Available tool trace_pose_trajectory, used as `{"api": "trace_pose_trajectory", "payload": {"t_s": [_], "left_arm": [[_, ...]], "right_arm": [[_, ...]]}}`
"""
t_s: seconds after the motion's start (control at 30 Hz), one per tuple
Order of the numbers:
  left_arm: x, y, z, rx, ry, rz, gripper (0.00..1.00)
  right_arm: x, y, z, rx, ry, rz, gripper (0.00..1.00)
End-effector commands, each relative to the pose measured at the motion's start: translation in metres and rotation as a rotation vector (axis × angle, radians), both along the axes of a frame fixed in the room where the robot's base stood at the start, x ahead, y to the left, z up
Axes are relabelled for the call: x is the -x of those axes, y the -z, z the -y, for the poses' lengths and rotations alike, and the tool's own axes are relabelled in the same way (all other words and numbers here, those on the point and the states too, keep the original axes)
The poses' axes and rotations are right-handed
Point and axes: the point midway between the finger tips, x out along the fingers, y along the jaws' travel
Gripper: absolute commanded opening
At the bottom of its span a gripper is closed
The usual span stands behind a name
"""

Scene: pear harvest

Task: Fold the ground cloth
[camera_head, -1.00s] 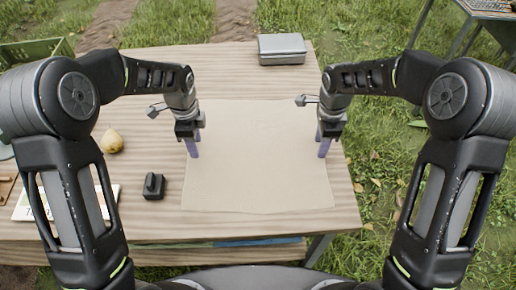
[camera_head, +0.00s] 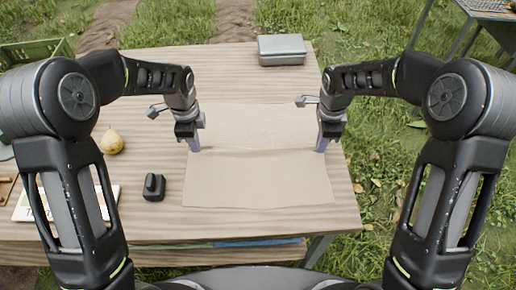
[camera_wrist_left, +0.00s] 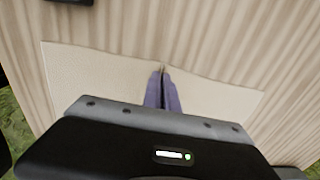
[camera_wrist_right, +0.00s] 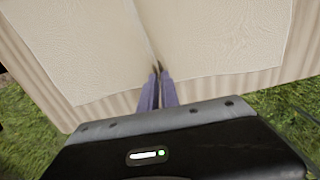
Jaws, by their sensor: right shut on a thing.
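The beige ground cloth (camera_head: 258,180) lies on the wooden table, with a raised crease running across its middle between my two grippers. My left gripper (camera_head: 194,148) is at the cloth's left edge, its purple fingers together on the cloth at the crease end; the left wrist view shows the fingertips (camera_wrist_left: 161,72) on the edge. My right gripper (camera_head: 321,148) is shut on the cloth's right edge, and in the right wrist view its fingertips (camera_wrist_right: 158,72) pinch the crease. The near and far parts of the cloth lie mostly flat.
The wooden table (camera_head: 225,80) holds a grey metal case (camera_head: 282,50) at the back, a yellow pear (camera_head: 112,142) and a small black object (camera_head: 153,187) left of the cloth. A booklet (camera_head: 35,205) lies at far left. Grass surrounds the table.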

Motion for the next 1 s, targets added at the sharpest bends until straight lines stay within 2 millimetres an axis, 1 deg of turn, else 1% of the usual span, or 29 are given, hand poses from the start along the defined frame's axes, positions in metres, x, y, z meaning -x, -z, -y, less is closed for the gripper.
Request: {"api": "trace_pose_trajectory", "payload": {"t_s": [0.77, 0.87, 1.0], "left_arm": [[0.0001, 0.0003, 0.0, 0.0, 0.0, 0.0, 0.0], [0.0, -0.0013, 0.0, 0.0, 0.0, 0.0, 0.0], [0.0, -0.0089, 0.0, 0.0, 0.0, 0.0, 0.0]], "right_arm": [[0.001, 0.0015, 0.0002, 0.001, 0.0, -0.003, 0.0], [0.001, -0.0001, 0.0002, 0.001, 0.0, -0.003, 0.0], [0.0008, -0.008, 0.0002, 0.0, 0.0, -0.002, 0.0]]}}
